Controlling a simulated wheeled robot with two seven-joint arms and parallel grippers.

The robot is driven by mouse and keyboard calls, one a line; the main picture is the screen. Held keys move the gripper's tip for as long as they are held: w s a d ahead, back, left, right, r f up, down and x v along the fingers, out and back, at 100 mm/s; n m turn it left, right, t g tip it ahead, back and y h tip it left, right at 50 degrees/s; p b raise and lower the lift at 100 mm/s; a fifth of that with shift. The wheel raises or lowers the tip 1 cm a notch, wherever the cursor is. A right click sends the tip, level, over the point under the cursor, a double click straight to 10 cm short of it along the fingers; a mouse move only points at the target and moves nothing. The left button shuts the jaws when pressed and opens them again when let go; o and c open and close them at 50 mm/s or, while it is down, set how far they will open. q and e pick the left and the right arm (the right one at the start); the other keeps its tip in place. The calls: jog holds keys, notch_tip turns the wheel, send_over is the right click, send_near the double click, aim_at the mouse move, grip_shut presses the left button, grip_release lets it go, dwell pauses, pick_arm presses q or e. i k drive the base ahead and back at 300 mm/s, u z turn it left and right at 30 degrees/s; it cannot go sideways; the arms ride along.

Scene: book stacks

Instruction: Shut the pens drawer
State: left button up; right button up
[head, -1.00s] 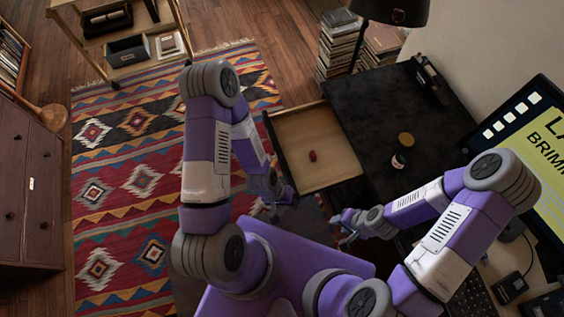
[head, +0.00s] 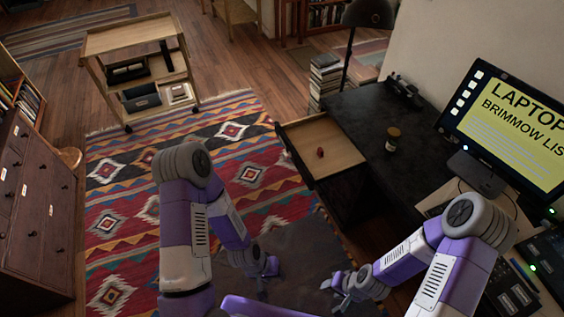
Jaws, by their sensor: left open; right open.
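The open drawer (head: 336,161) sticks out to the left from the black desk (head: 390,150) in the head view. It has a pale wooden floor and a dark front, and a small red object (head: 320,153) lies inside it. I cannot read a label on it. My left gripper (head: 269,272) is open and empty, below and left of the drawer. My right gripper (head: 336,287) is open and empty, below the drawer and near the desk's front side. Both are apart from the drawer.
A jar (head: 393,139) and a lamp (head: 368,14) stand on or by the desk, with a monitor (head: 506,125) to the right. A chest of drawers (head: 38,215) stands at the left and a wooden cart (head: 131,38) at the back.

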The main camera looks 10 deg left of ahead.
aim_at(301, 139)
jog(key=u, duration=0.5)
jog(key=i, duration=1.05)
jog(key=z, duration=0.3)
jog(key=k, duration=0.4)
jog(key=z, duration=0.75)
jog(key=i, duration=0.55)
jog(key=u, duration=0.65)
